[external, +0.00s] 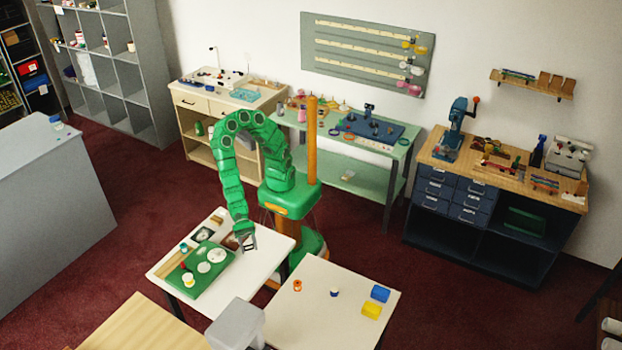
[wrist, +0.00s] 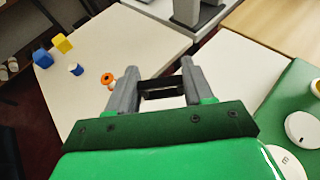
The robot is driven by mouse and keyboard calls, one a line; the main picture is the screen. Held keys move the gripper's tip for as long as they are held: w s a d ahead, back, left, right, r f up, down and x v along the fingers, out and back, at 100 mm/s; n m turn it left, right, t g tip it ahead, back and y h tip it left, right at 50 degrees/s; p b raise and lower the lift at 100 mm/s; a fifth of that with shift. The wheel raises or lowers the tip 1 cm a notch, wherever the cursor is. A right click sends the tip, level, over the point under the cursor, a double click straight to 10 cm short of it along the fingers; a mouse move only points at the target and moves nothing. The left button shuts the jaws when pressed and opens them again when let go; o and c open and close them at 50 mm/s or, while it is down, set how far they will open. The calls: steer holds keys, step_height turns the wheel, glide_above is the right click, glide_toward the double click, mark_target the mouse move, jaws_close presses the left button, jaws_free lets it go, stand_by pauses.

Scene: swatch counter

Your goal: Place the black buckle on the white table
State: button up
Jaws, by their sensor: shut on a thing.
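My gripper (wrist: 163,85) is shut on the black buckle (wrist: 163,92), which spans the gap between its two grey fingers in the wrist view. In the external view my gripper (external: 248,243) hangs above the right part of a white table (external: 255,262), beside the green mat; the buckle is too small to make out there. A second white table (external: 325,318) stands to the right, with its middle largely bare. It also shows at the upper left of the wrist view (wrist: 85,97).
The second table bears an orange spool (external: 297,285), a small blue spool (external: 334,292), a blue block (external: 380,293) and a yellow block (external: 371,311). The green mat (external: 205,287) holds white discs and a yellow-white pot. A grey bin (external: 236,325) stands in front.

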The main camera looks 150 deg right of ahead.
steer(key=s+d+m+h, duration=0.1)
steer(key=d, duration=0.4)
glide_above(235, 286)
steer(key=s, duration=0.2)
steer(key=shift+t, duration=0.3)
steer(key=f, duration=0.8)
steer(key=shift+w+d+f, duration=0.2)
steer(key=shift+w, duration=0.05)
steer(key=shift+w+a+f, duration=0.1)
steer(key=shift+w+f, duration=0.4)
steer(key=shift+w, duration=0.05)
steer(key=shift+w+a+f, duration=0.1)
steer(key=shift+w+f, duration=0.15)
steer(key=shift+f, duration=1.55)
steer(key=shift+f, duration=0.2)
steer(key=o, duration=1)
steer(key=shift+r, duration=0.1)
